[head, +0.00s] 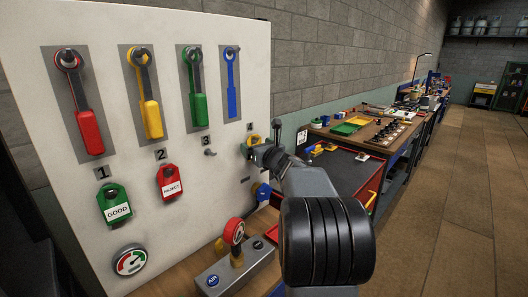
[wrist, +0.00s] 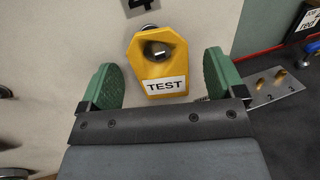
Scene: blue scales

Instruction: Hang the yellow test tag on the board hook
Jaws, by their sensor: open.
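The yellow test tag (wrist: 160,62) hangs on a knob-like hook (wrist: 158,48) under the number 4 on the white board (wrist: 60,40). The hook's end shows through the tag's hole, and the TEST label faces me upright. My gripper (wrist: 160,72) is open, with one green finger on each side of the tag and clear gaps between. In the head view the tag (head: 254,140) is a small yellow patch at the board's right edge, partly hidden by my gripper (head: 264,151).
A green GOOD tag (head: 115,204) and a red REJECT tag (head: 171,183) hang left on the board. The hook under 3 (head: 210,153) is bare. Coloured wrenches hang above. A cluttered workbench (head: 375,135) extends right.

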